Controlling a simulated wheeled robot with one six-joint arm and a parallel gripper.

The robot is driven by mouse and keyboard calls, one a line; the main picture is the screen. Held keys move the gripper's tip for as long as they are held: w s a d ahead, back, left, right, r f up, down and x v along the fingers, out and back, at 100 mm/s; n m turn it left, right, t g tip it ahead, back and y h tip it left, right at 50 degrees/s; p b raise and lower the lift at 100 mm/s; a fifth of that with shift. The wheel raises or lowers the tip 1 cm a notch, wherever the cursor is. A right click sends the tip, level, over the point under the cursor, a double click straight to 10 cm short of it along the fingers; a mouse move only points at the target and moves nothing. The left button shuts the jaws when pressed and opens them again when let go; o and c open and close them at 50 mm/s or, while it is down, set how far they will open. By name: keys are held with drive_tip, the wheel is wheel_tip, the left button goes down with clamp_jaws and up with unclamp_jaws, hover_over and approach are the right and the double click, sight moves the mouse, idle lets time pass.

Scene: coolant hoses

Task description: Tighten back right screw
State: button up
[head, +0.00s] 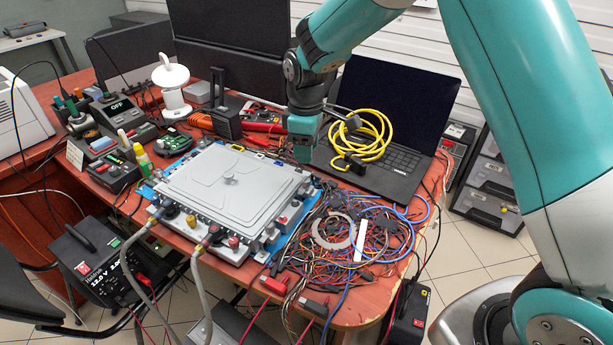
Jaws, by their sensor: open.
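A grey metal box (225,187) with a flat raised cover and a small central knob lies on the red-brown table. Two hoses (200,275) join fittings on its front side. My gripper (302,155) points down above the table near the box's back right corner, with its tips near that corner in the picture. It is open, and I see nothing held in it. The gap between its fingers is hard to make out. The back right screw is too small or hidden behind my gripper to pick out.
A laptop (395,125) with a coiled yellow cable (365,140) stands behind and right of my gripper. Tangled wires (365,235) cover the table's front right. Control boxes fill the left side.

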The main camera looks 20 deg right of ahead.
sight(306, 179)
wheel_tip(306, 179, down, 9)
drive_tip(key=shift+r, duration=0.15)
clamp_jaws()
